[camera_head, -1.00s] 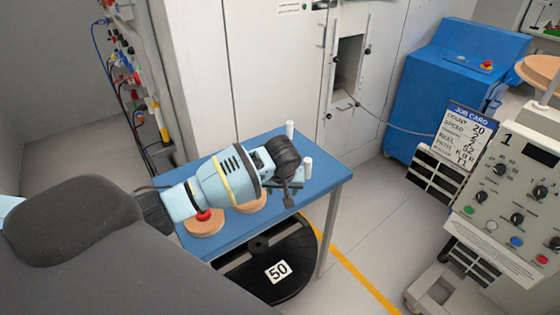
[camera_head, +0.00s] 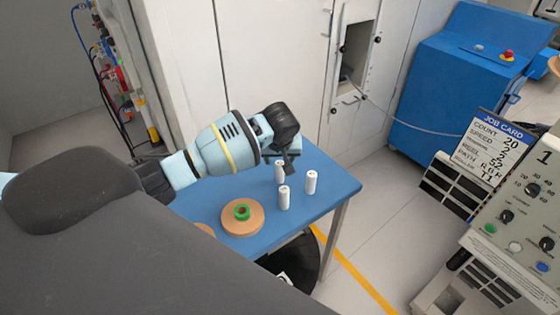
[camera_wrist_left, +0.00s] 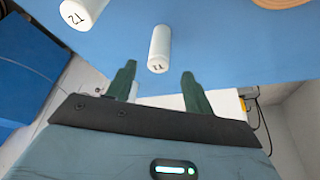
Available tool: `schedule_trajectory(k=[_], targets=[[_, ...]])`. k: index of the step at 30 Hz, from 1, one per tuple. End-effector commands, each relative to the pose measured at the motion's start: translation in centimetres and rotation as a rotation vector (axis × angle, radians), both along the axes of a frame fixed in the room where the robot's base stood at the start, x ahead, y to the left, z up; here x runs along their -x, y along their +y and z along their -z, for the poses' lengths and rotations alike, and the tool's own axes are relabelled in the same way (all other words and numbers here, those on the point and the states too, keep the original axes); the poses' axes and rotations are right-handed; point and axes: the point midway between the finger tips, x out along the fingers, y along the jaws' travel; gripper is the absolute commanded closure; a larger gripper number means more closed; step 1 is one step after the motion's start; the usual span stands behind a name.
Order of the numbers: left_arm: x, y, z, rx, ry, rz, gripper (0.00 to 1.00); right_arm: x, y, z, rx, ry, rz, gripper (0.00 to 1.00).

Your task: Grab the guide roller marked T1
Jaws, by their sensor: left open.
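Three white guide rollers stand upright on the blue table (camera_head: 225,190): a rear one (camera_head: 280,172), a front one (camera_head: 284,198) and a right one (camera_head: 311,182). Their marks cannot be read in the head view. My left gripper (camera_head: 288,160) is open and empty, just behind the rear roller. In the left wrist view, a middle roller (camera_wrist_left: 160,45) lies beyond the open fingertips (camera_wrist_left: 157,78), and another roller (camera_wrist_left: 87,10) is at upper left. My right gripper is not in view.
A spool with a green core (camera_head: 242,216) sits on the table in front of the rollers. A job card (camera_head: 490,148) lists roller T1. A control panel (camera_head: 520,205) stands at right, a blue cabinet (camera_head: 440,95) behind. Floor right of the table is clear.

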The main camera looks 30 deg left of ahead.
Motion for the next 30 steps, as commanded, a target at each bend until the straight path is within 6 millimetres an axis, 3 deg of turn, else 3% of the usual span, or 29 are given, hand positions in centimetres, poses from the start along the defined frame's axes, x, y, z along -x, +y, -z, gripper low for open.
schedule_trajectory(k=[8, 16, 22, 30], targets=[[0.0, 0.0, 0.2, 0.000, 0.001, 0.001, 0.48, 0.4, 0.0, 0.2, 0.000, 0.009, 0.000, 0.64], [-0.6, 0.4, 2.5, 0.000, 0.006, 0.000, 0.48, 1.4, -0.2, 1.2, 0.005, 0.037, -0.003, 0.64], [-0.9, 0.5, 2.8, 0.000, 0.002, 0.001, 0.48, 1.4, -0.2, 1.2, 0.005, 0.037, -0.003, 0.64], [-1.8, 1.0, 6.4, -0.001, 0.007, 0.000, 0.48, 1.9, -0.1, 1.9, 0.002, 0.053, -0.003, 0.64]])
